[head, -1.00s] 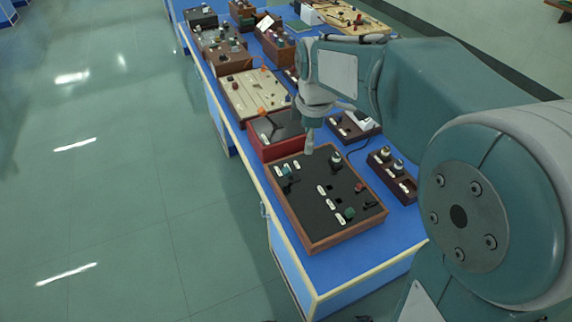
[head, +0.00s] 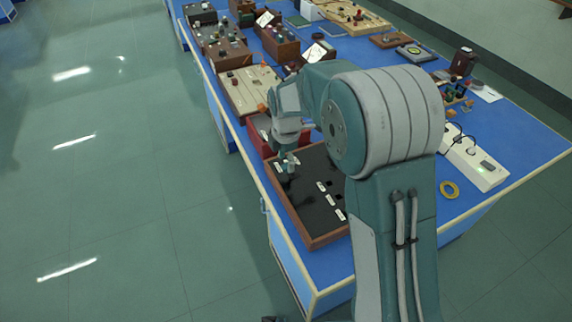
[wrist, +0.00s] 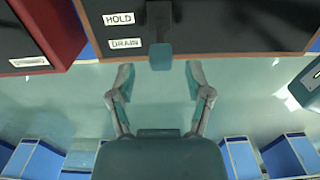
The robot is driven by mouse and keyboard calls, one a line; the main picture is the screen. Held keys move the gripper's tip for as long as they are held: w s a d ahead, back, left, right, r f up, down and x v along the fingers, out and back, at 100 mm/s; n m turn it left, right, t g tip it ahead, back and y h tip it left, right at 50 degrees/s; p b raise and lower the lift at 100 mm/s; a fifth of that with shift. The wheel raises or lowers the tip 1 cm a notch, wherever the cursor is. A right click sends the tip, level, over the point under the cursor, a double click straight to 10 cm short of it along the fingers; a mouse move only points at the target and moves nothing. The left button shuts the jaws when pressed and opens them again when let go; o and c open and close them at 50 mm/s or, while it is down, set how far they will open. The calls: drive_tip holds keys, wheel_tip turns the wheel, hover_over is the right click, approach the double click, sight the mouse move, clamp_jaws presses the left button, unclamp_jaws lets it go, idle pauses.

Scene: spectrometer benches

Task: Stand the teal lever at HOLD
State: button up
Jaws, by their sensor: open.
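In the wrist view the teal lever's square teal end (wrist: 160,56) is near the black panel's wooden rim (wrist: 235,54), with its dark stem running up the picture. The HOLD label (wrist: 119,19) and the DRAIN label (wrist: 125,43) are left of the lever. The teal end is nearer the DRAIN label's level, slightly below it. My gripper (wrist: 160,82) is open, its fingers apart on either side just below the teal end, with nothing between them. In the head view my gripper (head: 289,164) is over the panel's far left part (head: 300,207) and hides the lever.
A red-sided box (head: 258,142) stands close behind the panel; its red side also shows in the wrist view (wrist: 62,22). A beige board (head: 248,92) lies beyond it. My arm hides the panel's right side. Open floor lies left of the blue bench (head: 335,288).

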drive_tip(key=shift+f, duration=1.15)
drive_tip(key=shift+c, duration=0.3)
clamp_jaws()
drive_tip(key=shift+w+d+r+g+y, duration=0.15)
drive_tip(key=shift+d+g+y, duration=0.1)
drive_tip(key=shift+d+y, duration=0.25)
drive_tip(key=shift+w+d+g+y, duration=0.15)
drive_tip(key=shift+d+g+y, duration=0.1)
drive_tip(key=shift+y, duration=0.45)
drive_tip(key=shift+w+d+r+g+y, duration=0.1)
drive_tip(key=shift+w+d+g+y, duration=0.2)
drive_tip(key=shift+y, duration=0.4)
drive_tip(key=shift+w+d+g+y, duration=0.1)
drive_tip(key=shift+d+g+y, duration=0.1)
drive_tip(key=shift+d+y, duration=0.35)
drive_tip(key=shift+a, duration=0.15)
